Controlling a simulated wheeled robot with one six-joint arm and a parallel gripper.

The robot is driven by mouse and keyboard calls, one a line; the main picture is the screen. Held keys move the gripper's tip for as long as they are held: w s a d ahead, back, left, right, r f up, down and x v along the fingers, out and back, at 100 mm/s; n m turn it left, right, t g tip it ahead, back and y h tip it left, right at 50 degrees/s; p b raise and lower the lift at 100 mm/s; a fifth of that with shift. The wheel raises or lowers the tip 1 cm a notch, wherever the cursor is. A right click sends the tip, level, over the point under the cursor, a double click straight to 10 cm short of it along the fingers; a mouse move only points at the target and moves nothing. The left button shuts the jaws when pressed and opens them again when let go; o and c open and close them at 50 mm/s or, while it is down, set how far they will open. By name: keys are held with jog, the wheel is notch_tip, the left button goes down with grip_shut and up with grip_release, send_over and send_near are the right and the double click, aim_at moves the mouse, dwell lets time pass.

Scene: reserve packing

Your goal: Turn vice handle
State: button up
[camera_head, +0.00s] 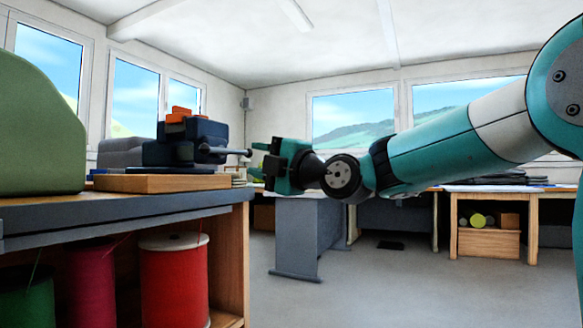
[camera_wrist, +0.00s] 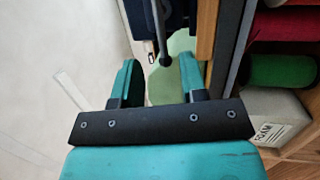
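The dark blue vice (camera_head: 190,142) stands on a wooden board (camera_head: 160,183) on the workbench, with an orange block (camera_head: 180,114) at its top. Its grey handle (camera_head: 228,151) sticks out to the right and ends in a small knob. My gripper (camera_head: 262,160) is just right of that knob, pointing at the vice. In the wrist view my gripper (camera_wrist: 158,62) is open, and the handle (camera_wrist: 160,28) comes down from the top with its round end between or just beyond the fingertips. I cannot tell the exact depth. Neither finger visibly touches it.
The workbench (camera_head: 110,215) edge is close below and left of my gripper. A large green rounded object (camera_head: 35,125) stands at the left. Red (camera_head: 175,280) and green spools fill the shelf below. Floor (camera_head: 380,285) to the right is open.

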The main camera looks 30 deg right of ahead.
jog(key=v, duration=0.8)
